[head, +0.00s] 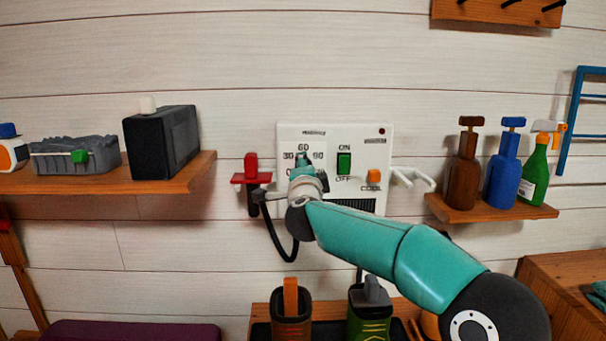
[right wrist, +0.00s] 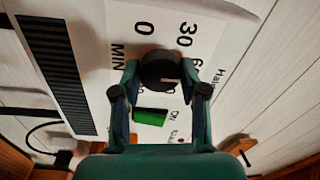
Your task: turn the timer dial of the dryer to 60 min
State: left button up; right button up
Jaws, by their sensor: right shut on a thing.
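The dryer (head: 350,132) is a white wall-mounted box with a printed timer scale of 0, 30, 60 and 90. Its dark round timer dial (right wrist: 160,66) sits between the fingers of my right gripper (right wrist: 160,91) in the right wrist view. The right gripper (head: 303,163) is shut on the dial and covers most of it in the head view. The 60 shows above the gripper in the head view; in the wrist view it is partly hidden. I cannot tell which number the dial points to. My left gripper is not in view.
A green ON/OFF switch (head: 344,163) and an orange COOL button (head: 374,176) are right of the dial. A red item (head: 251,166) is on a small holder to the left. Shelves with a black box (head: 165,142) and several bottles (head: 502,170) flank the dryer. Boots (head: 369,318) stand below.

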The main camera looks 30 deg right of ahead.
jog(key=shift+m, duration=0.3)
jog(key=o, duration=1.1)
jog(key=shift+w+f, duration=0.1)
jog(key=shift+o, duration=0.2)
jog(key=v, duration=1.2)
jog(key=shift+d, duration=0.1)
